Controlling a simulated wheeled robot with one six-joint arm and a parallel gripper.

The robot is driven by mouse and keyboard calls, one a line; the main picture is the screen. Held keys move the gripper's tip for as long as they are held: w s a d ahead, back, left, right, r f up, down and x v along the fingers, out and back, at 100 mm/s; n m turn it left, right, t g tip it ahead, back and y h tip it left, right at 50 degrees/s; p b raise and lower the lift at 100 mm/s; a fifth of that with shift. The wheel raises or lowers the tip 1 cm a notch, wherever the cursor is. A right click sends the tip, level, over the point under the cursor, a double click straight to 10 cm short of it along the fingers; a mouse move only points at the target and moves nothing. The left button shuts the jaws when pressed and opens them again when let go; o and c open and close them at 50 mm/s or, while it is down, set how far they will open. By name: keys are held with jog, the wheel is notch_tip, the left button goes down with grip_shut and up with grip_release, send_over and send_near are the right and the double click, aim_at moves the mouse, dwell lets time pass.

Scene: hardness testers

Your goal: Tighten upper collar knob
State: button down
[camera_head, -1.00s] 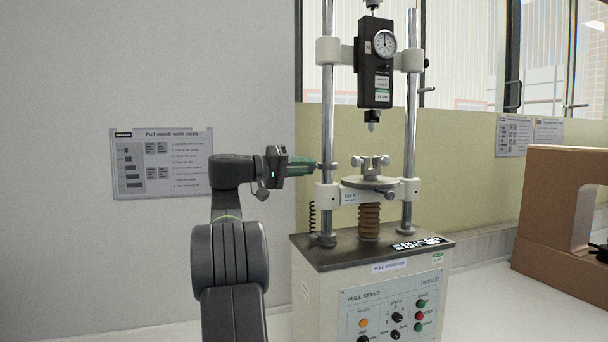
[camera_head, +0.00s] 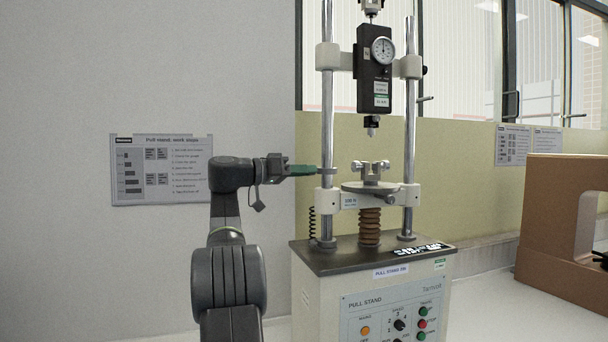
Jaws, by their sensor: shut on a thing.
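The pull stand has a small metal collar (camera_head: 328,171) around its left column (camera_head: 327,120), just above the white crosshead clamp. My gripper (camera_head: 317,170) reaches in from the left, its green fingers pointing right at the collar's left side. It is shut on the upper collar knob, which is mostly hidden between the fingertips. A second, lower collar (camera_head: 325,242) sits near the foot of the same column, well below my gripper.
A black force gauge (camera_head: 374,75) hangs between the columns. A round table with a clamp fixture (camera_head: 371,172) stands right of the collar. The control panel (camera_head: 398,318) is below. A brown frame (camera_head: 550,218) stands at the right. Space left of my gripper is clear.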

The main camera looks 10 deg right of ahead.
dwell(0.5)
jog(key=c, duration=1.3)
grip_release()
jog(key=shift+a, duration=0.1)
jog(key=s+a, duration=0.2)
jog(key=a, duration=1.1)
jog(key=shift+s+a, duration=0.25)
jog(key=shift+s, duration=0.1)
jog(key=shift+d, duration=0.1)
jog(key=w+d, duration=0.2)
jog(key=d, duration=1.1)
jog(key=shift+w+d, duration=0.25)
jog(key=shift+w, duration=0.1)
jog(key=shift+a, duration=0.1)
